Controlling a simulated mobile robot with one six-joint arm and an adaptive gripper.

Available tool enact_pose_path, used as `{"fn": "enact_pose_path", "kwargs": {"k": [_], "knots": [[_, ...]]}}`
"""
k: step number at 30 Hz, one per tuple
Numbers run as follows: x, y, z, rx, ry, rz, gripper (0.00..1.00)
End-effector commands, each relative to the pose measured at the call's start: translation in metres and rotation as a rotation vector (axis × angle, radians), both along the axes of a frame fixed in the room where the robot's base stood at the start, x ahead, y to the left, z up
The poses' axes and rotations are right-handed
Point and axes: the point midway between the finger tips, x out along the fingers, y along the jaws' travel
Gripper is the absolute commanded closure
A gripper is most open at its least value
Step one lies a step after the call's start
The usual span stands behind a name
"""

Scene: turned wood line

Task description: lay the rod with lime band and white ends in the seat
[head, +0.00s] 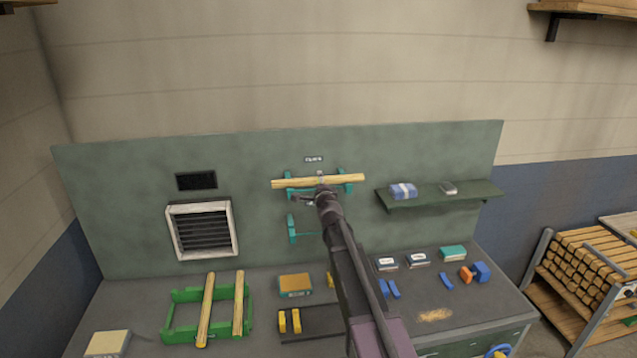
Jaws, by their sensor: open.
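A pale wooden rod (290,183) lies level across the upper pair of teal brackets (288,193) on the grey-green back panel, under a small label. My gripper (317,196) is open, close in front of the middle of this rod; whether it touches the rod I cannot tell. A lower teal bracket (292,229) holds no visible rod, and my arm hides part of that area. Two more wooden rods, a left one (207,300) and a right one (239,295), lie across a green rack (183,295) on the bench. Band and end colours are too small to tell.
A shelf (440,197) with small items juts from the panel at right. The bench holds a wood-topped teal block (295,284), yellow blocks (289,321), blue pieces and small boxes. A framed vent (203,232) is at left. A rack of wood stock (585,265) stands far right.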

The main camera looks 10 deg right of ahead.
Motion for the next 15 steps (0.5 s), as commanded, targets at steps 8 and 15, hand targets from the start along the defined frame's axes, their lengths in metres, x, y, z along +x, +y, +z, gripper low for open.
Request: {"fn": "enact_pose_path", "kwargs": {"k": [8, 15], "knots": [[-0.045, 0.0, 0.0, 0.001, 0.0, -0.001, 0.18], [-0.082, 0.001, 0.0, 0.001, 0.0, 0.0, 0.18]]}}
